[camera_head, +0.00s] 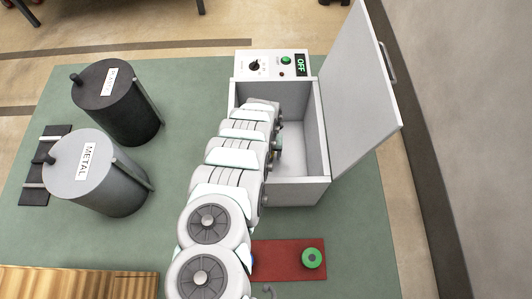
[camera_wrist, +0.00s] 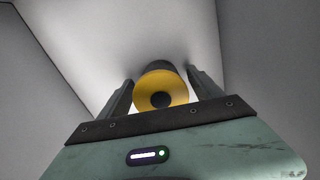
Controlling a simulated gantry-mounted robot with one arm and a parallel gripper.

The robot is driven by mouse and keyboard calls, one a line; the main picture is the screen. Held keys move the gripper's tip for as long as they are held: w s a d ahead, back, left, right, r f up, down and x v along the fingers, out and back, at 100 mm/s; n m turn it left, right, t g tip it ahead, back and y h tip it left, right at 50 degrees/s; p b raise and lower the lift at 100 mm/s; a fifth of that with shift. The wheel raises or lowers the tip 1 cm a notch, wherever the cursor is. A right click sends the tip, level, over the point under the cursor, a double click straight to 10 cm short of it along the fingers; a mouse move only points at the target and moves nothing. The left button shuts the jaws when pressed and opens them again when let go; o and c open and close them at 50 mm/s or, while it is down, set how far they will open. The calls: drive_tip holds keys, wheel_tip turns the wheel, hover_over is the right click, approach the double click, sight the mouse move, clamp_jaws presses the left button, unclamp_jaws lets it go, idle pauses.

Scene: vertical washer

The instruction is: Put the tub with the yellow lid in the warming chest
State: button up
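The tub with the yellow lid (camera_wrist: 146,92) shows in the wrist view, lid facing the camera, with a dark knob at its middle and a dark body behind. My gripper (camera_wrist: 160,76) has one finger against each side of it and appears shut on it. Pale grey walls surround them. In the head view the warming chest (camera_head: 298,192) stands open, its lid (camera_head: 355,85) raised to the right. My arm reaches down into the chest's left part and hides my gripper and the tub there. Whether the tub touches the chest floor cannot be told.
A red mat (camera_head: 285,272) holds a green-lidded tub (camera_head: 312,257); a blue thing beside it is mostly hidden by my arm. A black drum (camera_head: 120,115) and a grey METAL drum (camera_head: 105,185) stand left. The chest's panel (camera_head: 272,64) reads OFF. Its right interior is clear.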

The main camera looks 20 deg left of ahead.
drive_tip(key=shift+o, duration=0.4)
drive_tip(key=shift+r, duration=0.1)
drive_tip(key=shift+r, duration=0.2)
wheel_tip(320, 180, up, 12)
drive_tip(key=p, duration=0.3)
drive_tip(key=shift+f, duration=0.15)
